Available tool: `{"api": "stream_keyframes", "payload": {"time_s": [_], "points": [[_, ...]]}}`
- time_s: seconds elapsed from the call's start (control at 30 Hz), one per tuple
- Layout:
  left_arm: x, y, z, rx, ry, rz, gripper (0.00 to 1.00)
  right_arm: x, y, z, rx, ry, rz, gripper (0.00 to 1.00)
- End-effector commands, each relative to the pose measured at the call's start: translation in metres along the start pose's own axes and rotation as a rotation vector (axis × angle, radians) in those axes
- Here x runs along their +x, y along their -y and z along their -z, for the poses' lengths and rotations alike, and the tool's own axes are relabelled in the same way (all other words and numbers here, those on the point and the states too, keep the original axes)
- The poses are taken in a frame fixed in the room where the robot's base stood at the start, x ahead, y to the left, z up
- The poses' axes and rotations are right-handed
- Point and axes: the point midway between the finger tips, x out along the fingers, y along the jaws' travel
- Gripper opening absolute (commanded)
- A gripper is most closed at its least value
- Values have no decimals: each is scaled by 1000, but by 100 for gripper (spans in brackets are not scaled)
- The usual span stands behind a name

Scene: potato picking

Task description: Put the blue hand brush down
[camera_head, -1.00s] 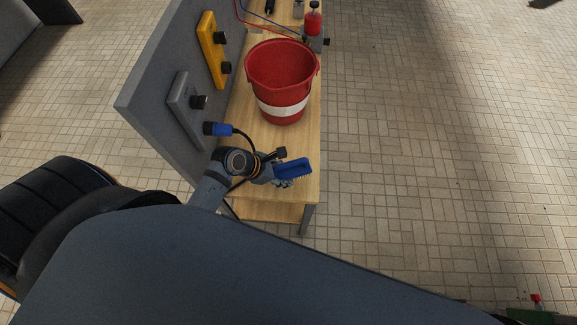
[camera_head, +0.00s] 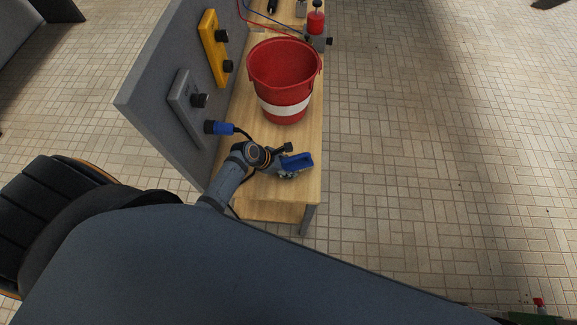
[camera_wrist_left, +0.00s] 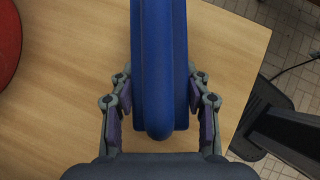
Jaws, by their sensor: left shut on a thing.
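The blue hand brush (camera_head: 297,161) is at my left gripper (camera_head: 285,168), over the near end of the wooden table (camera_head: 270,209). In the left wrist view the brush (camera_wrist_left: 158,70) runs lengthwise between the two fingers of the left gripper (camera_wrist_left: 160,105), with the table's wood (camera_wrist_left: 65,95) behind it. The left gripper is shut on the brush. I cannot tell whether the brush touches the tabletop. My right gripper is not in view.
A red bucket (camera_head: 284,72) with a white band stands on the table beyond the brush. A grey panel (camera_head: 150,95) with yellow and grey fixtures borders the table's left side. A blue connector (camera_head: 222,128) juts from it. Tiled floor (camera_head: 430,150) lies right of the table.

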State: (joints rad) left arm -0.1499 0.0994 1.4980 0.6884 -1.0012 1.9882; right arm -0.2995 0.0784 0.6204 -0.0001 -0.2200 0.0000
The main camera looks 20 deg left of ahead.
Motion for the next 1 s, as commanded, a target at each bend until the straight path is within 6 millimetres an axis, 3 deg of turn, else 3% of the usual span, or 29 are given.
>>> {"api": "stream_keyframes", "payload": {"time_s": [0.53, 0.57, 0.6, 0.73, 1.0], "points": [[11, 2, 10, -2, -5, 3, 0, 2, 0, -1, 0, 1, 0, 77], [11, 3, 11, -2, -6, 4, 48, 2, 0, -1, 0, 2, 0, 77], [11, 3, 12, -3, -8, 5, 54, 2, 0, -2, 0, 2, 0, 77], [12, 3, 13, -2, -11, 6, 70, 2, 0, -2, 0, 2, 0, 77], [11, 3, 14, -2, -13, 7, 70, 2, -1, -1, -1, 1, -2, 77]]}}
